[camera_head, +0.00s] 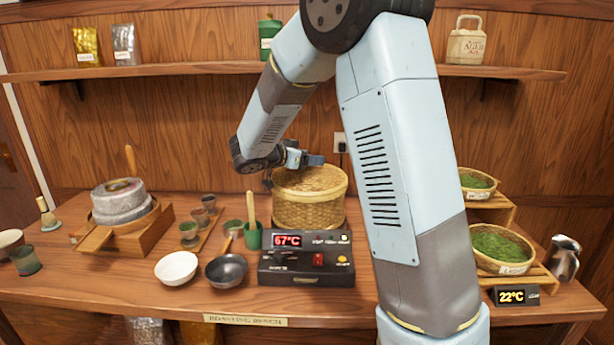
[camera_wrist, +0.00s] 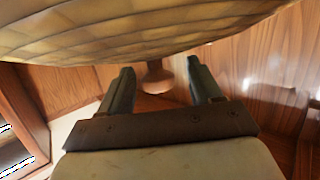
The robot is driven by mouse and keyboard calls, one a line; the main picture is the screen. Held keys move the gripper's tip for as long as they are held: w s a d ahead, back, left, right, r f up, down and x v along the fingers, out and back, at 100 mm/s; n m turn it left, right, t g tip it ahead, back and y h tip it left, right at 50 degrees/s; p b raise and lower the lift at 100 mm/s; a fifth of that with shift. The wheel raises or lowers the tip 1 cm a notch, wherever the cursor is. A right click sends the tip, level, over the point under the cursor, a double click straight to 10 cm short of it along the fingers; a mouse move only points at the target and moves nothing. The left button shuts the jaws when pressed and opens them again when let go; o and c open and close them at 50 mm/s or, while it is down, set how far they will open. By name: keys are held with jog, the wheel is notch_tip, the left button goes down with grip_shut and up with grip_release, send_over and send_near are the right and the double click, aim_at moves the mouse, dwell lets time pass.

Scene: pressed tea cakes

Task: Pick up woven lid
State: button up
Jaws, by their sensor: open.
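The woven lid (camera_head: 312,178) is pale wicker and sits on top of the round woven basket (camera_head: 308,212) on the bench. In the wrist view its woven surface (camera_wrist: 150,30) fills the top of the picture, with a small reddish-brown wooden knob (camera_wrist: 155,76) sticking out from it. My gripper (camera_head: 313,160) is at the lid's top, at the upper back of the basket. In the wrist view my gripper (camera_wrist: 160,68) is open, its two dark fingers on either side of the knob with gaps. The lid's knob is hidden in the head view.
A black heater with a red display (camera_head: 305,262) stands in front of the basket. A green cup (camera_head: 253,238) with a wooden-handled tool is close on its left. My arm crosses in front on the right. A shelf (camera_head: 180,70) runs along the wall behind.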

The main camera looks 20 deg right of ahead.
jog(key=shift+c, duration=0.5)
grip_shut()
